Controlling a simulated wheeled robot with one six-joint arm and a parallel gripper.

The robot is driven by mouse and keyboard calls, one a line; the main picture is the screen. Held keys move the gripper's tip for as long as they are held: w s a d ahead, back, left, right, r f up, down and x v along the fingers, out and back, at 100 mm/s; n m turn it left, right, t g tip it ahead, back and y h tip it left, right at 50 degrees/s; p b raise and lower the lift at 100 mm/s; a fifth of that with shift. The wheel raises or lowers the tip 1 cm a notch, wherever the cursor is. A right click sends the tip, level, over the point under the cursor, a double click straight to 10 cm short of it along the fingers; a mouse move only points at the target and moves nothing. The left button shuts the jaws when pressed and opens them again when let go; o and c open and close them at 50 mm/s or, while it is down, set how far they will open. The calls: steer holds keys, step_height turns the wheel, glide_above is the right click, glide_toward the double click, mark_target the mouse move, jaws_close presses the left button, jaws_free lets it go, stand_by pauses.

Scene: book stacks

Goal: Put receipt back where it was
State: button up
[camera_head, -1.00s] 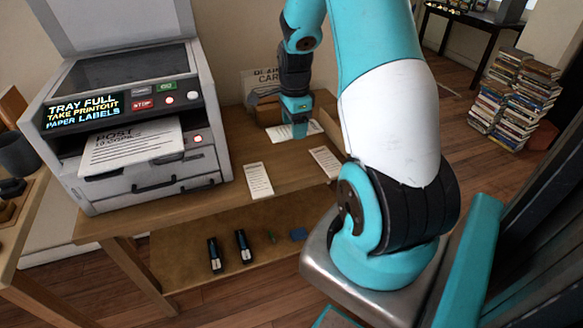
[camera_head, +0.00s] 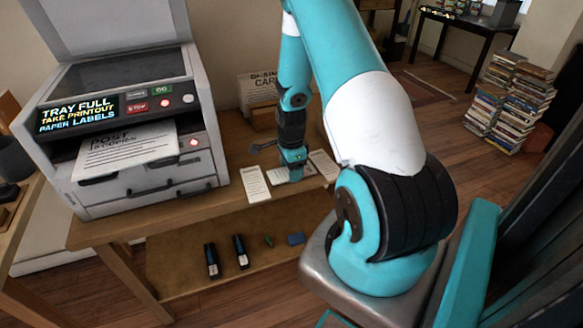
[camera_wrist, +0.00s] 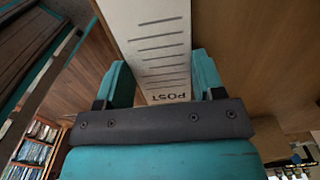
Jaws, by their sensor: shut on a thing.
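A long white paper slip with printed lines and the word POST (camera_wrist: 160,50), which I take as the receipt, runs between my fingers in the wrist view. In the head view it shows in part (camera_head: 281,176) beside my gripper (camera_head: 293,178), low at the wooden table top (camera_head: 225,203). My gripper (camera_wrist: 160,85) is shut on the slip. A second white slip (camera_head: 256,184) lies to its left and a third (camera_head: 323,164) to its right. Whether the held slip touches the table is hard to tell.
A grey printer (camera_head: 150,115) with a printed sheet (camera_head: 125,148) in its tray fills the left. A card sign (camera_head: 257,90) and brown block (camera_head: 264,118) stand at the back. A lower shelf (camera_head: 185,260) holds several small items. Stacked books (camera_head: 510,100) stand at right.

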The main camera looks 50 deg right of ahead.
steer(key=shift+f, duration=0.1)
steer(key=shift+f, duration=0.1)
steer(key=o, duration=1)
steer(key=shift+c, duration=0.2)
